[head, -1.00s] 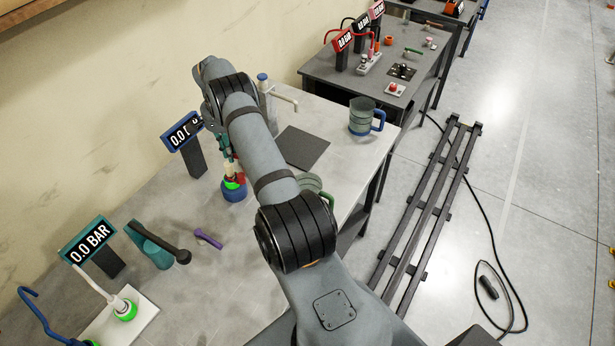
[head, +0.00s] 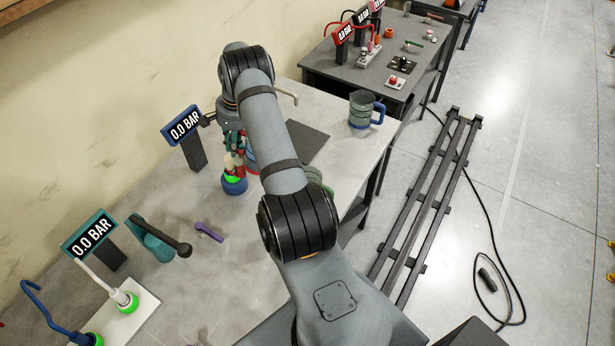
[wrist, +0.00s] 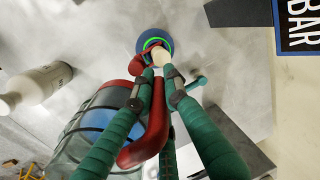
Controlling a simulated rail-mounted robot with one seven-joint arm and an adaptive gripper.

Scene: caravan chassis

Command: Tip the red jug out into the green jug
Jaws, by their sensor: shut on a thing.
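The red jug has a clear body (wrist: 90,122) with red trim, something blue showing through it, and a red handle (wrist: 150,140). In the wrist view it sits left of my green fingers. My gripper (wrist: 157,78) is shut on the red handle. In the head view my gripper (head: 236,148) is low over the bench, beside the blue gauge, and the red jug is mostly hidden by my arm. I cannot tell the jug's tilt or whether it touches the bench. The green jug (head: 318,182) shows only partly behind my arm, to the right.
A blue-handled jug (head: 361,110) stands at the bench's far right corner. A blue-based fitting with a green ring (head: 235,184) is just below my gripper. A blue gauge (head: 185,126) stands left. A white bottle (wrist: 38,86) lies left in the wrist view. A dark mat (head: 305,142) is right.

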